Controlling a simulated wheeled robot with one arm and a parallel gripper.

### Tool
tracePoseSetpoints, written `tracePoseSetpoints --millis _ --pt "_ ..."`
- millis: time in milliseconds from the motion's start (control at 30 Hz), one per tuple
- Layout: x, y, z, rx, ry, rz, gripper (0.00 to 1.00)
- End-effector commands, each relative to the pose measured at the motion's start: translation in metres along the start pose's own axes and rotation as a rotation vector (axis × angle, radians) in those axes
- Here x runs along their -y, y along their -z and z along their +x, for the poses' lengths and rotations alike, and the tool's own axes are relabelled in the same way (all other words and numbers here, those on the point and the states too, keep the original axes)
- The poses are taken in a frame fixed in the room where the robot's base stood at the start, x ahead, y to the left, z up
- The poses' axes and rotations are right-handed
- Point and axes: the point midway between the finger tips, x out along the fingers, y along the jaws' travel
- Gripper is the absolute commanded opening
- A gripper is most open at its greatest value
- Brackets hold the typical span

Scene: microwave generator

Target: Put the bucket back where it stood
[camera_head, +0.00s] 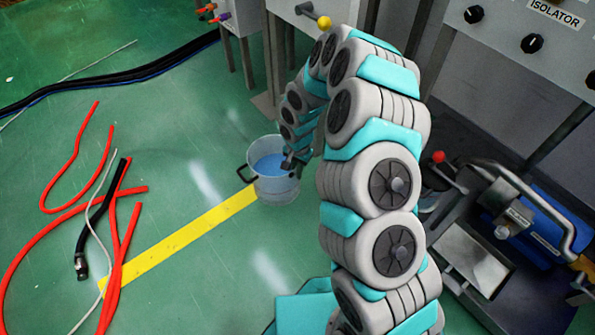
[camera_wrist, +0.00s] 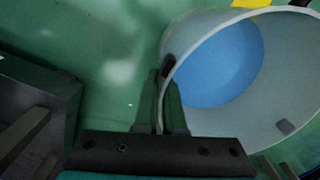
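The bucket (camera_head: 275,186) is pale grey with dark handles and a flat blue area inside. In the head view it looks upright over the green floor at the upper end of a yellow stripe; I cannot tell whether it touches the floor. My gripper (camera_head: 294,160) reaches down to its right rim, partly hidden by my arm. In the wrist view the bucket (camera_wrist: 284,95) fills the right side, and my gripper (camera_wrist: 162,98) has its fingers close together, one on each side of the wall at the rim.
Red hoses (camera_head: 115,230) and a black cable end (camera_head: 82,265) lie on the floor at left. The yellow stripe (camera_head: 180,243) crosses the open floor. Grey cabinets on legs (camera_head: 296,20) stand behind; a blue machine (camera_head: 530,235) stands at right.

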Motion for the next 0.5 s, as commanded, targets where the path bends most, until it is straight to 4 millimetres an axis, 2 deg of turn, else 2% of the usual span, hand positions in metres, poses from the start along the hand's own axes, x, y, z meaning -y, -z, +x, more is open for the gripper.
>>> tracePoseSetpoints --millis 33,200,500 --pt "0.0001 0.0000 -0.0002 0.000 0.000 0.000 0.14" --pt "-0.0003 -0.0003 0.0000 0.001 -0.001 0.000 0.33" --pt "-0.0004 -0.0005 -0.0019 0.001 -0.002 -0.001 0.33"
